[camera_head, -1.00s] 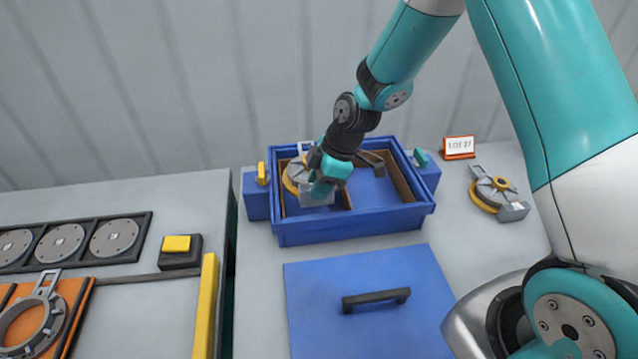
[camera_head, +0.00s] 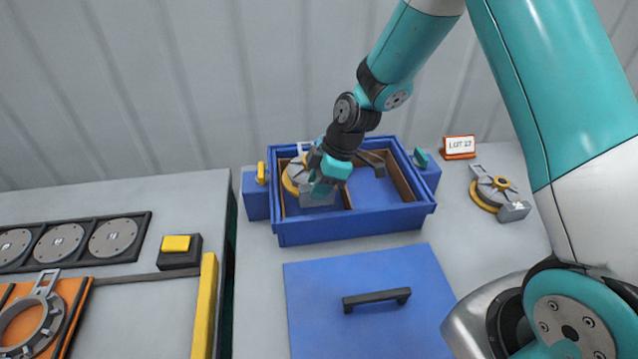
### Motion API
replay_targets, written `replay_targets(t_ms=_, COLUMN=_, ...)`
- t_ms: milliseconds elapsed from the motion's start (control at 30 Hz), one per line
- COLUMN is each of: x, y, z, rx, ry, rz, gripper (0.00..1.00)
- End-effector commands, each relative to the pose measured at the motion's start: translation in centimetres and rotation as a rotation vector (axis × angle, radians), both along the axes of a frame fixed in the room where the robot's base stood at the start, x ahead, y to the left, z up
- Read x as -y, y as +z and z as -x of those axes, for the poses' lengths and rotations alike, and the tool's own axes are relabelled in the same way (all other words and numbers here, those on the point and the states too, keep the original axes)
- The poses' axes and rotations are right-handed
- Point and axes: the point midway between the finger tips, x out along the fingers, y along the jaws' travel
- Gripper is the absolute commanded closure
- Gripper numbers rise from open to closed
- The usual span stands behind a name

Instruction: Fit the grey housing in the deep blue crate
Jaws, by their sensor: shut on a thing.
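The deep blue crate (camera_head: 350,226) stands open on the grey table, with brown dividers (camera_head: 399,176) inside. A grey housing (camera_head: 318,199) with a yellow ring is in its left compartment, its loop-like tab towards the back wall. My gripper (camera_head: 319,187) reaches down into this compartment and is shut on the housing. The fingers and wrist cover part of the housing, and I cannot tell whether it rests on the crate floor. The compartment to the right looks empty apart from a dark bracket-like piece (camera_head: 371,160) at the back.
A blue lid (camera_head: 365,325) with a black handle lies in front of the crate. A similar grey housing (camera_head: 493,190) and a LOT 27 sign (camera_head: 459,147) are at right. An orange carrier (camera_head: 66,297) with a ring part and a yellow button (camera_head: 176,243) are at left.

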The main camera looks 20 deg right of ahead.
Motion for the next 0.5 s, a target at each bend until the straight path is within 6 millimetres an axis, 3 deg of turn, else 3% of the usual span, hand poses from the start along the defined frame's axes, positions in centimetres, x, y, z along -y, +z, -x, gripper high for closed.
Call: replay_targets(t_ms=500, x=-0.02, y=-0.83, z=-0.07, rx=0.002, ry=0.000, rz=-0.001, gripper=1.00)
